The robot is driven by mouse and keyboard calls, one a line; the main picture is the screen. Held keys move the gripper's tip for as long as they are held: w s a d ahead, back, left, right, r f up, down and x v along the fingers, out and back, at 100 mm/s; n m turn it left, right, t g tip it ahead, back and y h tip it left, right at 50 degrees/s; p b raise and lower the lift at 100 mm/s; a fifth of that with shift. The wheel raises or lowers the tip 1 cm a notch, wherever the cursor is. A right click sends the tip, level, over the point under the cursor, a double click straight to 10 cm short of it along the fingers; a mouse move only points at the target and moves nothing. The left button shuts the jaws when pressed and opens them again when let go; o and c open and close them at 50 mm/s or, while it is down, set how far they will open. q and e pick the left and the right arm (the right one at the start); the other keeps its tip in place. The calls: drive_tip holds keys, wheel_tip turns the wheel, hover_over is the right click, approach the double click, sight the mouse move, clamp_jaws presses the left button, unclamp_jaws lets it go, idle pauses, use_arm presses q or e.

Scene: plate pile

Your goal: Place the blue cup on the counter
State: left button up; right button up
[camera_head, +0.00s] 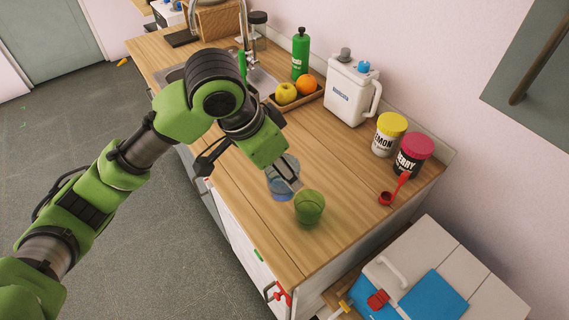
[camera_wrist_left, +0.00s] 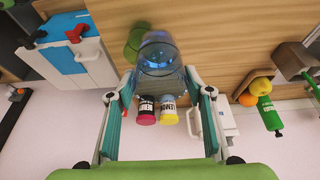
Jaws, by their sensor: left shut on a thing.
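The blue cup (camera_head: 281,188) is see-through and sits partly behind my gripper near the front edge of the wooden counter (camera_head: 331,228). It also shows in the left wrist view (camera_wrist_left: 158,52), between the two fingers. My left gripper (camera_head: 290,178) is shut on the blue cup, with a finger on each side of it in the left wrist view (camera_wrist_left: 160,80). I cannot tell whether the cup's base touches the counter. A green cup (camera_head: 309,207) stands just right of the blue cup and is partly hidden by it in the wrist view. My right gripper is out of view.
A yellow-lidded jar (camera_head: 388,135), a red-lidded jar (camera_head: 413,155) and a red scoop (camera_head: 392,192) stand at the right. A white jug (camera_head: 350,91), a fruit tray (camera_head: 320,92) and a green bottle (camera_head: 300,55) line the wall. The counter right of the green cup is clear.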

use_arm(q)
drive_tip(key=w+f+p, duration=0.4)
drive_tip(key=w+f, duration=0.7)
drive_tip(key=shift+w+d+p, duration=0.1)
drive_tip(key=shift+p, duration=0.3)
drive_tip(key=shift+f, duration=0.35)
drive_tip(key=shift+f, duration=0.1)
drive_tip(key=o, duration=1.2)
drive_tip(key=shift+o, duration=0.2)
